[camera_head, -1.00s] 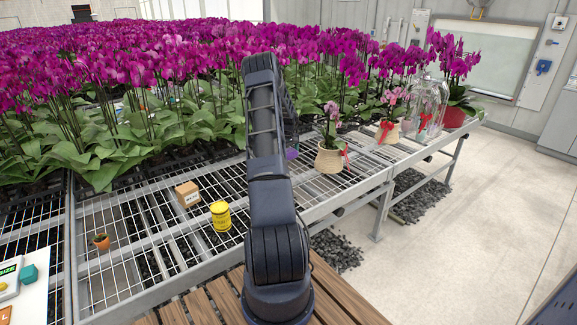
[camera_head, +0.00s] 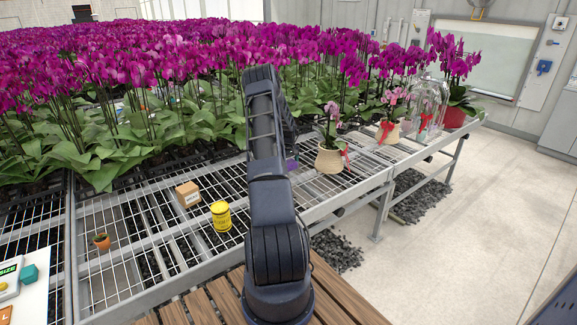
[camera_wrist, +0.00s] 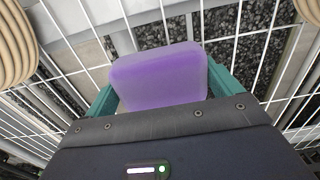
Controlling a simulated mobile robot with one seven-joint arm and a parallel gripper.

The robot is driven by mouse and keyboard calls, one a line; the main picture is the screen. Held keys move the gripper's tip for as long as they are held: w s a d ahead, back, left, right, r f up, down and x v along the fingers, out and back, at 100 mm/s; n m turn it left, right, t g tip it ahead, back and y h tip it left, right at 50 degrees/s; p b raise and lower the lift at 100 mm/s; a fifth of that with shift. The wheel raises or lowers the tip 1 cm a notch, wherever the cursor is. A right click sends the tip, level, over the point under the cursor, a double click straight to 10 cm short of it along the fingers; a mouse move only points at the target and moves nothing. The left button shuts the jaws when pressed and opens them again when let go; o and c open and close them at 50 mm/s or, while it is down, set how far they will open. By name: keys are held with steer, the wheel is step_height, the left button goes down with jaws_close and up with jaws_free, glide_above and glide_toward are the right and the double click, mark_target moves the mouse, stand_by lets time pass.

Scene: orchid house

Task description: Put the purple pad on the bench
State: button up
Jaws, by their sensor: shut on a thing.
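The purple pad (camera_wrist: 160,78) is a rounded block held between the teal fingers of my gripper (camera_wrist: 162,90) in the wrist view. My gripper is shut on it, over the white wire mesh of the bench (camera_wrist: 240,35). Whether the pad touches the mesh I cannot tell. In the head view a small bit of the purple pad (camera_head: 292,163) shows beside my arm, low near the wire top of the bench (camera_head: 322,193). My arm hides the gripper there.
A potted orchid with a red ribbon (camera_head: 329,158) stands close to the right of the pad. Dense orchids (camera_head: 150,80) fill the back.

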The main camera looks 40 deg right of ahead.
steer(key=o, duration=0.7)
steer(key=shift+f, duration=0.1)
